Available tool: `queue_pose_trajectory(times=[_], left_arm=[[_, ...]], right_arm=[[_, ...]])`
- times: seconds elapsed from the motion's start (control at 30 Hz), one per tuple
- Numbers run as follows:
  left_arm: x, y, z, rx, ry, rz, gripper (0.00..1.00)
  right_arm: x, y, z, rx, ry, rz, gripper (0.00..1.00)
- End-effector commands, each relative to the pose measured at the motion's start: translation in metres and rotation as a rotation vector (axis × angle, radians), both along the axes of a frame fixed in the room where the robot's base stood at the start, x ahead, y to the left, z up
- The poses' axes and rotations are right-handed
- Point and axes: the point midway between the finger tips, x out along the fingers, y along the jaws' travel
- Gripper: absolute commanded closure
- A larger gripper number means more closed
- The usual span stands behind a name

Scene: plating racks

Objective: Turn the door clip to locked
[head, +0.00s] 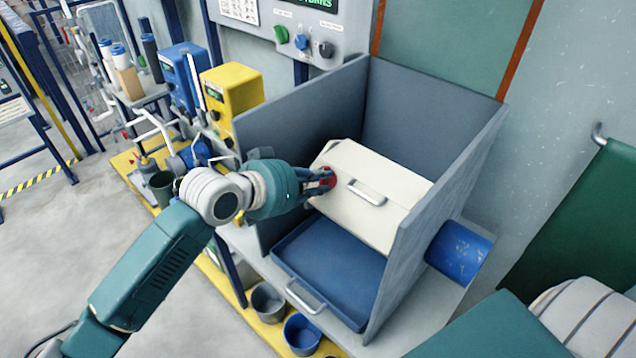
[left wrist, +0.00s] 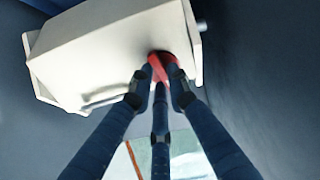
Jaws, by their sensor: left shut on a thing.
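The door clip is a small red piece (head: 328,179) on the left side of the front of a cream box (head: 402,204) with a silver bar handle. My left gripper (head: 322,180) reaches in from the left and its fingers are shut on the red clip. In the left wrist view the dark fingers (left wrist: 160,90) close around the red clip (left wrist: 160,66) against the cream box (left wrist: 105,55). The fingers cover much of the clip, so I cannot tell its turn position. My right gripper is not in view.
The cream box stands inside a grey-blue open-fronted enclosure (head: 290,120) with tall side walls. A blue tray (head: 335,272) with a handle lies in front of it. Yellow (head: 236,97) and blue (head: 182,82) units stand to the left. Blue (head: 301,333) and grey cups (head: 268,302) sit below.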

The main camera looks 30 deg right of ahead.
Motion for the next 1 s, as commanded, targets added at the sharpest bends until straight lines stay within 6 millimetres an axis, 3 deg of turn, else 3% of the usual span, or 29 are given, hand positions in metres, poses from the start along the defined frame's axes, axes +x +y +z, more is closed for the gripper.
queue_pose_trajectory(times=[0.4,1.0], left_arm=[[-0.0001,0.0012,-0.0030,0.063,-0.171,-0.105,1.00],[0.0000,0.0013,-0.0025,0.074,-0.201,-0.123,1.00]], right_arm=[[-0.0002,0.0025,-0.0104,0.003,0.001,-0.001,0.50],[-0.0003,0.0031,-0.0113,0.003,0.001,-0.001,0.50]])
